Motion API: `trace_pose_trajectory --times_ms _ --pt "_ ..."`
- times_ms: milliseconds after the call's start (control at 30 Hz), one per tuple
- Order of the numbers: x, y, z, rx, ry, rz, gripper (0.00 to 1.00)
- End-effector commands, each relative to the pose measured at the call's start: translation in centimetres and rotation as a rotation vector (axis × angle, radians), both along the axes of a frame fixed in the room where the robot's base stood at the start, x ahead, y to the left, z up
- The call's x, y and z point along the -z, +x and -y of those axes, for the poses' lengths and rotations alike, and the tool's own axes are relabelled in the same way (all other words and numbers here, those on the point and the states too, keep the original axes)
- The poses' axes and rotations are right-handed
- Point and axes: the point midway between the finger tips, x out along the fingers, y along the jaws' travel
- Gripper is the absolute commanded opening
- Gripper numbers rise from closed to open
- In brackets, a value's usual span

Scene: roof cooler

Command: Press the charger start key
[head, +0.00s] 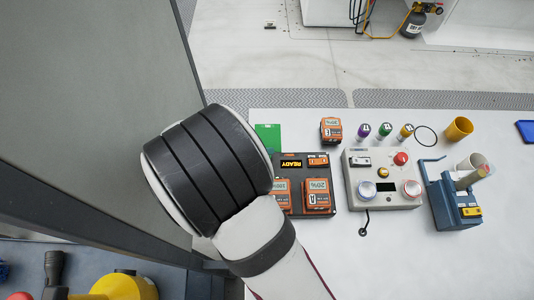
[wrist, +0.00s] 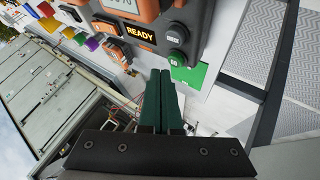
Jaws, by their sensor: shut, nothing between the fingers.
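The black charger (head: 333,200) stands on the white table in the head view, with orange battery packs in it and a lit READY display (head: 291,164). In the wrist view the charger's side (wrist: 196,15) fills the top, with the READY display (wrist: 139,33) and two round dark keys near its edge, an upper key (wrist: 177,33) and a lower key (wrist: 176,58). Their labels are too small to read. My gripper (wrist: 161,74) is shut and empty, its dark green fingertips just below the lower key in the picture; contact cannot be told. My arm hides it in the head view.
A green card (head: 267,132) lies beside the charger. A grey control box (head: 381,203) with knobs, a loose orange battery (head: 331,130), several small coloured cylinders, a yellow cup (head: 458,129) and a blue device (head: 452,207) stand to the right. Table front is clear.

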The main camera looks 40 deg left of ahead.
Motion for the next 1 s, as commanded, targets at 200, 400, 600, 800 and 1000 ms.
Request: trace_pose_trajectory --times_ms 200,400,600,800,1000 --pt "0.00 0.00 0.00 0.000 0.000 0.000 0.00" --pt "0.00 0.00 0.00 0.000 0.000 0.000 0.00" --pt "0.00 0.00 0.00 0.000 0.000 0.000 0.00" --pt "0.07 0.00 0.01 0.000 0.000 0.000 0.00" --pt "0.77 0.01 0.05 0.000 -0.002 0.000 0.00"
